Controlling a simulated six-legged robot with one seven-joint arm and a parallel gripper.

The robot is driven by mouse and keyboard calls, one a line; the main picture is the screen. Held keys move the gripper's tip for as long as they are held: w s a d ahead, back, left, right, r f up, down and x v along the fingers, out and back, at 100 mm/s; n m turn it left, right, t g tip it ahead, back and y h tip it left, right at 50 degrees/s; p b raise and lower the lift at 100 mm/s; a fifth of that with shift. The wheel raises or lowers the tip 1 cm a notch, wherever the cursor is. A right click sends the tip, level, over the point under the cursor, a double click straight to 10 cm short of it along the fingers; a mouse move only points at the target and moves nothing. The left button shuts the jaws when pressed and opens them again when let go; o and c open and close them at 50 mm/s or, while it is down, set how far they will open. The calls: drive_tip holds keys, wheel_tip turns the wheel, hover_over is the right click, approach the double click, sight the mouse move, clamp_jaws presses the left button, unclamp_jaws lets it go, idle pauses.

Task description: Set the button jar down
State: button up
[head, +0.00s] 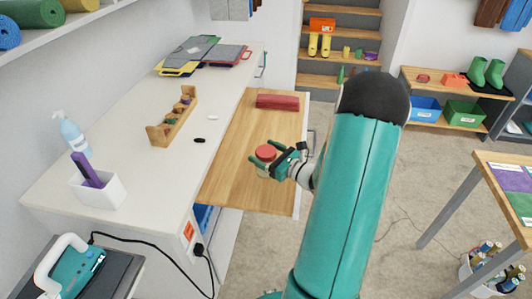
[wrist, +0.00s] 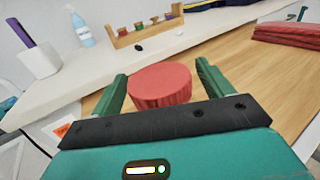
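The button jar has a ribbed red lid (head: 265,152) and a pale body, mostly hidden by my gripper. Its lid also shows upright between the fingers in the wrist view (wrist: 160,84). My gripper (head: 267,160) has green fingers, one on each side of the jar just below lid height. It appears shut on the jar's body; the contact itself is hidden under the lid. The jar is over the wooden board (head: 228,179) beside the white counter (head: 150,172). I cannot tell whether its base touches the wood.
A folded red cloth (head: 277,102) lies at the board's far end. On the counter are a wooden rack (head: 172,118), a black oval piece (head: 199,140), a white cup (head: 98,190) and a spray bottle (head: 72,133). The wood around the jar is clear.

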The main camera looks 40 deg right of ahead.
drive_tip(key=shift+r, duration=0.2)
drive_tip(key=s, duration=0.4)
drive_tip(key=s+d, duration=0.1)
drive_tip(key=s, duration=0.7)
drive_tip(key=shift+d, duration=0.4)
drive_tip(key=w+a+r+n+g+y, duration=0.1)
drive_tip(key=a+r+n+g+y, duration=0.1)
drive_tip(key=a+n+g, duration=0.35)
drive_tip(key=w+a+r+n+g+y, duration=0.1)
drive_tip(key=a+r+n+g+y, duration=0.2)
drive_tip(key=a+n, duration=0.55)
drive_tip(key=w+a+r+n+g+y, duration=0.15)
drive_tip(key=a+n+g, duration=0.25)
drive_tip(key=a, duration=0.7)
drive_tip(key=s+a+r+n+h, duration=0.7)
drive_tip(key=a+r+n+h, duration=0.1)
drive_tip(key=n, duration=0.8)
wheel_tip(320, 180, up, 2)
drive_tip(key=shift+s+a+r+h, duration=0.15)
drive_tip(key=shift+s+h, duration=0.25)
drive_tip(key=shift+h, duration=0.25)
